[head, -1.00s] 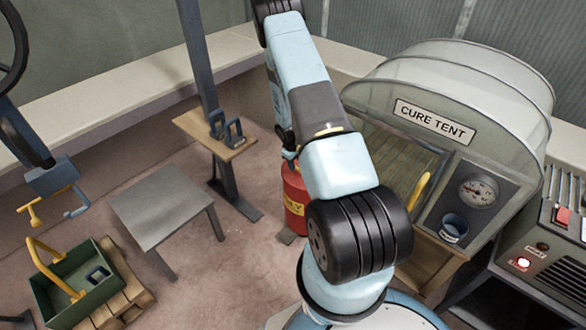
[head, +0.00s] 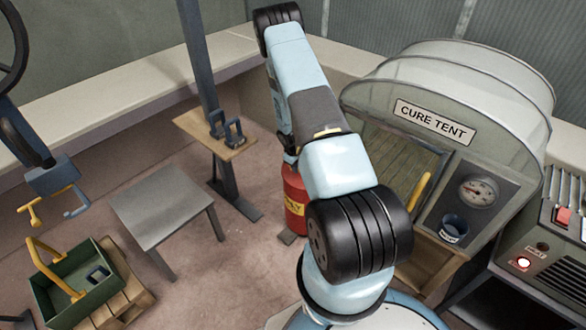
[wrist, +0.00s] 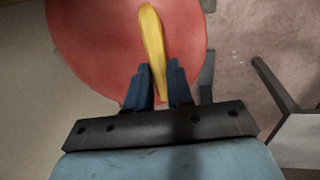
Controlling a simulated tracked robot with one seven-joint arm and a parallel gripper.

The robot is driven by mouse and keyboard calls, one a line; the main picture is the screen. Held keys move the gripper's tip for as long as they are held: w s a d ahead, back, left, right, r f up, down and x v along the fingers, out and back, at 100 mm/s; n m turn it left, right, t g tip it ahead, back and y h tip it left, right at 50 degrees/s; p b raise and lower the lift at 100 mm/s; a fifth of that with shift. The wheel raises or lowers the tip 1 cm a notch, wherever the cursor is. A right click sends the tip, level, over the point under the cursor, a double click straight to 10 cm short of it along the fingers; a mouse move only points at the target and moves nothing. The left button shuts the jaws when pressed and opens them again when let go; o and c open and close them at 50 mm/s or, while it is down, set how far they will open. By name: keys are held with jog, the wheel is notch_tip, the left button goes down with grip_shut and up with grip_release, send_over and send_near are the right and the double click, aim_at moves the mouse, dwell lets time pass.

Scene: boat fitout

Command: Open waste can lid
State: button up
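The red waste can (head: 296,205) stands on the floor behind my arm in the head view, with its upper part mostly hidden by the arm. In the wrist view the round red top (wrist: 95,40) of the can fills the upper middle, with a long yellow handle (wrist: 152,40) across it. My gripper (wrist: 158,68) is over the can, its two dark blue fingers on either side of the handle's near part. The fingers stand close to the handle. I cannot tell whether they press on it. The gripper is hidden in the head view.
A grey table (head: 165,208) stands left of the can, and a post with a small wooden shelf (head: 215,135) stands behind. The cure tent (head: 450,90) is close on the right. A green crate (head: 75,285) with a yellow handle sits at lower left.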

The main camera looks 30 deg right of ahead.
jog(key=shift+a, duration=0.1)
grip_shut()
